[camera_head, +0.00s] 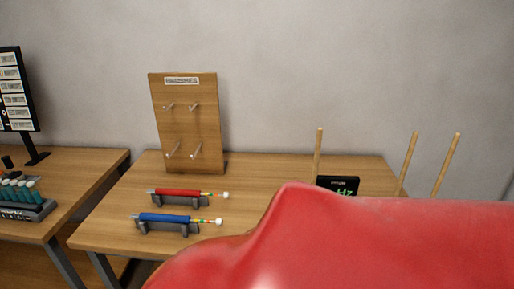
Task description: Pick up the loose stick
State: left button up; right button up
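Three pale wooden sticks stand up behind the red shape: one near the middle (318,153), upright, and two at the right (407,163) and (447,164), both tilted. Their lower ends are hidden, so I cannot tell whether any is loose. A red-sleeved stick (178,193) with a white tip rests on a dark stand on the wooden table (262,172). A blue-sleeved stick (166,218) with a white tip rests on a similar stand nearer me. Neither of my grippers is in view.
A large red shape very close to the camera hides the table's lower right. A wooden pegboard (185,125) stands at the back left. A small black display (339,184) is right of the middle stick. Another table (80,165) stands at the left with a dark rack (22,211).

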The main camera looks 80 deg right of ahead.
aim_at(457, 136)
jog(key=z, duration=3.95)
jog(key=i+l, duration=0.05)
